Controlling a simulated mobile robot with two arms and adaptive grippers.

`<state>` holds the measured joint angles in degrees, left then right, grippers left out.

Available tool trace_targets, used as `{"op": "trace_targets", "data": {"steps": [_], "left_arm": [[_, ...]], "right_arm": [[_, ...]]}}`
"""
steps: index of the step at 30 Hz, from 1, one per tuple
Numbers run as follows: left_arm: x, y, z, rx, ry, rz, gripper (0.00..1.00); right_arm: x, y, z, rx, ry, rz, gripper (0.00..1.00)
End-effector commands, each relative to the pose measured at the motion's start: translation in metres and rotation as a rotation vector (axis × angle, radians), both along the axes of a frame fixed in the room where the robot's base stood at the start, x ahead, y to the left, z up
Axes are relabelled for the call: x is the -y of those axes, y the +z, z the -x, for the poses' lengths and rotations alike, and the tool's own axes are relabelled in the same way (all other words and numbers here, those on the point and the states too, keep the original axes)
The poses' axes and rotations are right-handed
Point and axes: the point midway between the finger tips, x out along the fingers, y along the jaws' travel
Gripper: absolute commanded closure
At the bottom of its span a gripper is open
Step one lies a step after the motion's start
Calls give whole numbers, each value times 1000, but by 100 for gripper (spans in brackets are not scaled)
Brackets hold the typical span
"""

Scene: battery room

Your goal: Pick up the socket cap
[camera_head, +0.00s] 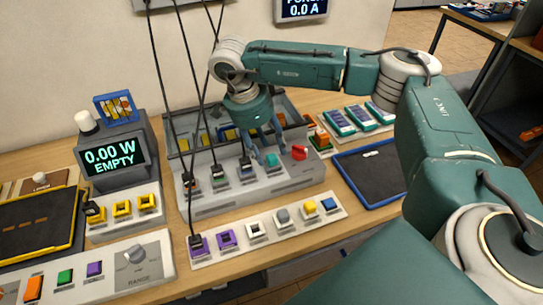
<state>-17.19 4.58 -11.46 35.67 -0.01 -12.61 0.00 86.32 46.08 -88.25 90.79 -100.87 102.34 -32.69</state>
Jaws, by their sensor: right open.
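My right gripper (269,158) points down over the front of the grey socket panel (230,196), its fingers apart. A small teal cap-like piece (271,160) sits on the panel at the fingertips; it may be the socket cap, but I cannot tell for certain. The fingers partly overlap it in this view, and I cannot tell whether they touch it. To its left, sockets with black cable plugs (246,166) are in line on the panel, and a red knob (300,152) is to its right. My left gripper is not in view.
A front strip (270,228) holds several coloured sockets. A meter (113,157) reading "0.00 W EMPTY" stands at left. A blue-edged dark tray (370,172) and green modules (355,118) are at right. Black cables hang down left of my right gripper.

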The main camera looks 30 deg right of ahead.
Motion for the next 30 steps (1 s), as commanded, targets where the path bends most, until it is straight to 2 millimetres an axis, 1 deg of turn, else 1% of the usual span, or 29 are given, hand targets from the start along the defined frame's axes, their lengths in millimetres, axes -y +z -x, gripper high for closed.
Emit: {"op": "trace_targets", "data": {"steps": [1,3,6,13,14,18,19,30], "left_arm": [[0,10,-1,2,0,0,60],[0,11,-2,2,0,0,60],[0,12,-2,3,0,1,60],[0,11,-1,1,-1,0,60],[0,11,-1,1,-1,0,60],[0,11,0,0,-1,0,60],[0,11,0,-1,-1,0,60],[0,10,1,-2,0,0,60]], "right_arm": [[3,-3,2,-4,-2,1,55],[5,-14,2,-3,-3,0,55],[7,-22,2,0,-2,0,55],[7,-25,2,1,-2,0,55],[7,-25,2,1,-2,0,57],[7,-25,2,0,-1,-1,85],[7,-25,2,0,-1,-1,87],[7,-23,2,1,-2,-1,86]]}}
